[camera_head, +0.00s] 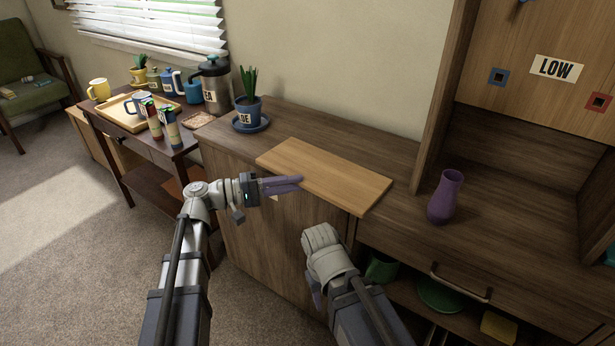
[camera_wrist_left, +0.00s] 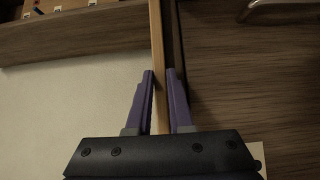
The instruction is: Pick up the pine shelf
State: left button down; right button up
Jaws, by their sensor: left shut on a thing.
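The pine shelf (camera_head: 330,176) is a flat light-brown board lying on the dark wooden cabinet top, at its front edge. My left gripper (camera_head: 285,185) is at the board's front-left edge, with its purple fingers along that edge. In the left wrist view the fingers (camera_wrist_left: 159,95) are shut on the thin edge of the pine shelf (camera_wrist_left: 157,50), one on each side. My right gripper (camera_head: 314,287) hangs low before the cabinet, apart from the board. Its fingers are mostly hidden behind its wrist, so its opening does not show.
A potted plant (camera_head: 249,103) on a blue saucer stands behind the board to the left. A purple vase (camera_head: 445,197) stands to the right, past an upright panel (camera_head: 445,100). A drawer handle (camera_head: 460,285) juts out at right. A side table with mugs and a tray (camera_head: 118,112) is at left.

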jog(key=shift+r, duration=0.1)
notch_tip(320, 180, up, 10)
jog(key=p, duration=1)
jog(key=shift+a, duration=0.15)
notch_tip(320, 180, up, 23)
jog(key=p, duration=2.3)
jog(key=shift+s, duration=0.1)
